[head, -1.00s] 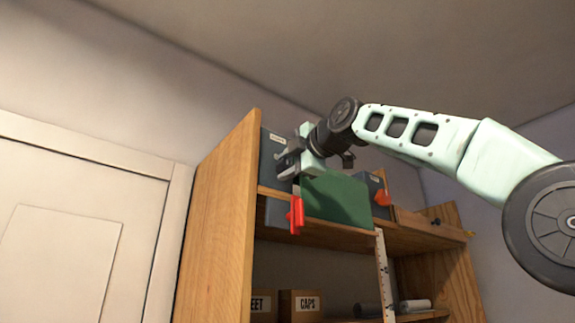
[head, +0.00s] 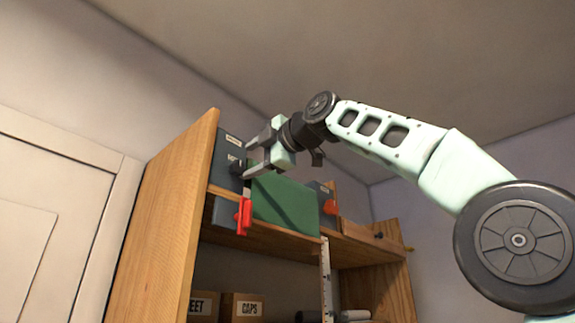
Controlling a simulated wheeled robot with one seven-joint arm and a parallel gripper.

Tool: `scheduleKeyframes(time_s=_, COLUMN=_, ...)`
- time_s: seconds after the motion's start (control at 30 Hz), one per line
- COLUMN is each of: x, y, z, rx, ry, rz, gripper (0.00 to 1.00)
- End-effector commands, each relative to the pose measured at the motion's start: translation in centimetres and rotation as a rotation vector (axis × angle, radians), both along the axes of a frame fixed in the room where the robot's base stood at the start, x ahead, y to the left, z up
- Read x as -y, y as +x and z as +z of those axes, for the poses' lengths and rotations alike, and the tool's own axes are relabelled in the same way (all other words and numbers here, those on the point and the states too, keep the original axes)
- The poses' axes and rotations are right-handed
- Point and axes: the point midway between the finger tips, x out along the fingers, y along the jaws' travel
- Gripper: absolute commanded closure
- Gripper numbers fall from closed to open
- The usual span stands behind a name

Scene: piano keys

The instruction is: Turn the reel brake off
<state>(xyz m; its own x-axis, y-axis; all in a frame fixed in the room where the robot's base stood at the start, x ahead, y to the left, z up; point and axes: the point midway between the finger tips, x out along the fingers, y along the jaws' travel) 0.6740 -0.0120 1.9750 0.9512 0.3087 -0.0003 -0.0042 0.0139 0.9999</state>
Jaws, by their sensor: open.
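A dark grey panel (head: 224,172) with small pale labels, too small to read, stands at the left end of the upper shelf. A black knob (head: 237,168) sits on it. A red lever (head: 243,216) hangs upright from a grey block just below. I cannot tell from the labels which of these is the reel brake. My gripper (head: 249,160) is open, with its fingers pointing left toward the panel, right beside the black knob and above the red lever. Nothing shows between its fingers. Whether a fingertip touches the knob cannot be told.
A green panel (head: 283,206) stands just right of and below my gripper. Another grey block with an orange-red part (head: 331,207) is farther right. The wooden cabinet side (head: 165,220) borders the left. Boxes, one marked CAPS (head: 241,307), sit lower down. The space above is clear.

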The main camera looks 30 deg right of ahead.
Motion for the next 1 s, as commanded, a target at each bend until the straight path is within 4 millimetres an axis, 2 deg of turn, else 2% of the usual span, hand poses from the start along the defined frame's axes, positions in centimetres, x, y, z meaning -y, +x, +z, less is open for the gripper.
scheduleKeyframes(time_s=0.03, x=0.5, y=-1.3, z=-0.5, rx=0.005, ry=0.0, rz=-0.003, gripper=0.42)
scheduleKeyframes(time_s=0.2, x=1.7, y=-5.2, z=-0.4, rx=0.005, ry=0.0, rz=-0.003, gripper=0.42)
scheduleKeyframes(time_s=0.4, x=2.9, y=-9.0, z=-0.3, rx=0.003, ry=-0.001, rz=-0.001, gripper=0.42)
scheduleKeyframes(time_s=0.5, x=3.3, y=-10.3, z=-0.2, rx=0.001, ry=-0.001, rz=0.0, gripper=0.42)
scheduleKeyframes(time_s=0.7, x=3.7, y=-11.5, z=-0.1, rx=-0.001, ry=-0.001, rz=0.001, gripper=0.42)
scheduleKeyframes(time_s=1.0, x=3.7, y=-11.6, z=0.0, rx=-0.001, ry=-0.001, rz=0.001, gripper=0.42)
